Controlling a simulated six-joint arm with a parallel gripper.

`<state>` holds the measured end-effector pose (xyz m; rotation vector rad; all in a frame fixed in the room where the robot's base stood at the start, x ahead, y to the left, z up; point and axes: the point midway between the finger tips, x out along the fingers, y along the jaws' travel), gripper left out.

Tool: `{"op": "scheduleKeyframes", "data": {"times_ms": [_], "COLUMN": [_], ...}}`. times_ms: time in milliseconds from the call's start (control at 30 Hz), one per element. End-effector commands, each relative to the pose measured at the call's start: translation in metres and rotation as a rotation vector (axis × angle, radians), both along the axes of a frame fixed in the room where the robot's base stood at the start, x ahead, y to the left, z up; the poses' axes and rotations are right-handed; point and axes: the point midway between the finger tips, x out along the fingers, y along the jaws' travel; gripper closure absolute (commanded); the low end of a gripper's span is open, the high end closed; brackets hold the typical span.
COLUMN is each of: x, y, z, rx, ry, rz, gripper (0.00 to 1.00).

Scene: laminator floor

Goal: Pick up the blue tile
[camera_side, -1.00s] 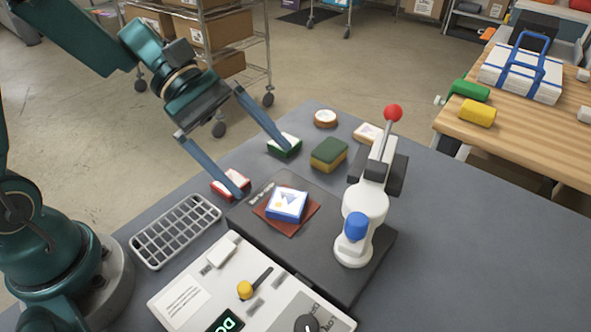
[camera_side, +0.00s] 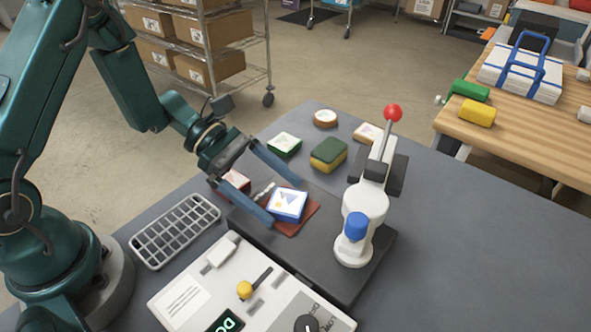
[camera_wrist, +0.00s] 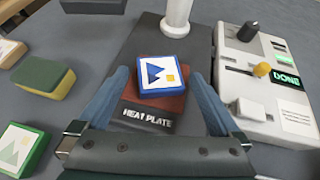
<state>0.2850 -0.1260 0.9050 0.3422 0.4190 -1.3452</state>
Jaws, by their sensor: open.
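The blue tile (camera_side: 288,205) has a white face with a blue shape and a small yellow square. It lies on a dark red sheet (camera_side: 301,226) on the black heat plate (camera_side: 262,232). The tile also shows in the wrist view (camera_wrist: 162,74). My gripper (camera_side: 282,200) is open and empty of any grip. Its two blue fingers reach down on either side of the tile, apart from it in the wrist view. Whether the fingertips are level with the tile I cannot tell.
A white press with a red-knobbed lever (camera_side: 362,215) stands right of the tile. A control box (camera_side: 245,290) reading DONE is in front. A red tile (camera_side: 235,182), green tile (camera_side: 284,145), sponge (camera_side: 328,154) and wire rack (camera_side: 175,232) lie around. The table's right side is clear.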

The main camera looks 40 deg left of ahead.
Motion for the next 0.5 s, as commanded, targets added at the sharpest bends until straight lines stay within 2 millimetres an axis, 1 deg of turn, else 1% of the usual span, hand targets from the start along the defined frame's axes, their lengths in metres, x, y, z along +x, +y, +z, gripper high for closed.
{"op": "scheduleKeyframes", "data": {"times_ms": [100, 333, 367, 400, 467, 500], "x": [0.0004, 0.0006, 0.0007, 0.0005, 0.0006, 0.0006], "y": [-0.0033, -0.0034, -0.0034, -0.0033, -0.0033, -0.0033], "z": [-0.002, -0.0021, -0.0021, -0.002, -0.002, -0.002], "rx": [0.001, 0.002, 0.002, 0.002, 0.002, 0.001], "ry": [0.001, 0.0, 0.0, 0.0, 0.0, 0.0], "rz": [0.0, 0.001, 0.001, 0.001, 0.001, 0.001], "gripper": [0.0, 0.0, 0.11, 0.27, 0.5, 0.65]}}
